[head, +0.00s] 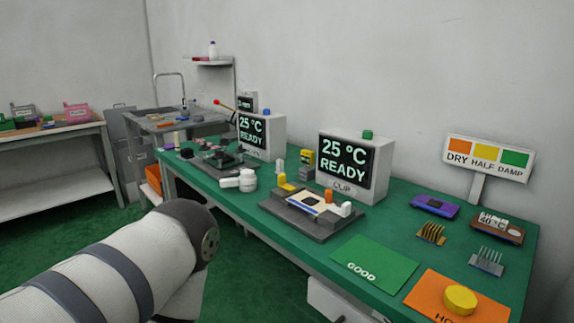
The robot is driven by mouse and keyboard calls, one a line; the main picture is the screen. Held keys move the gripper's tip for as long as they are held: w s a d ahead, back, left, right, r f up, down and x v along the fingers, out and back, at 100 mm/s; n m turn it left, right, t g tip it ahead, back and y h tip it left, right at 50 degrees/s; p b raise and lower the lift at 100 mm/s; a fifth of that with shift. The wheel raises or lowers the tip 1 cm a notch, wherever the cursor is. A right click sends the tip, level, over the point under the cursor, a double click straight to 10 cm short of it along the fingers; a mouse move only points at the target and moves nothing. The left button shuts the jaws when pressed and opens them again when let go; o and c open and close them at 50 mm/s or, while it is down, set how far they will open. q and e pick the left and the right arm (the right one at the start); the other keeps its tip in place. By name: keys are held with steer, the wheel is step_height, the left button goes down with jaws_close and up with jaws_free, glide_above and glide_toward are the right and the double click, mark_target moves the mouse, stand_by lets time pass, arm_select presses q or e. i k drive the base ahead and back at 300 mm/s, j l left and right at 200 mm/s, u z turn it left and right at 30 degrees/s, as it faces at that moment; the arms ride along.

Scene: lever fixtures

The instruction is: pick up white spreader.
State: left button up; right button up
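A white piece (238,181) with a rounded end lies on the green bench left of the near fixture; I cannot tell whether it is the spreader. A small white block (346,209) also sits at the right end of the dark lever fixture (297,220). My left arm comes in from the lower left and bends in front of the bench. Its gripper is not in view, and neither is my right gripper.
The green bench (405,228) carries two display boxes reading 25 °C READY (345,165), a green GOOD mat (373,263), and an orange mat (425,297) with a yellow disc (460,299).

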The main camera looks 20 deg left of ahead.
mark_target(279, 163)
steer(key=i+j+z, duration=0.15)
steer(key=j+z, duration=0.2)
steer(key=j, duration=0.6)
steer(key=j+z, duration=0.4)
steer(key=j, duration=0.55)
steer(key=j+z, duration=0.35)
steer(key=j, duration=0.65)
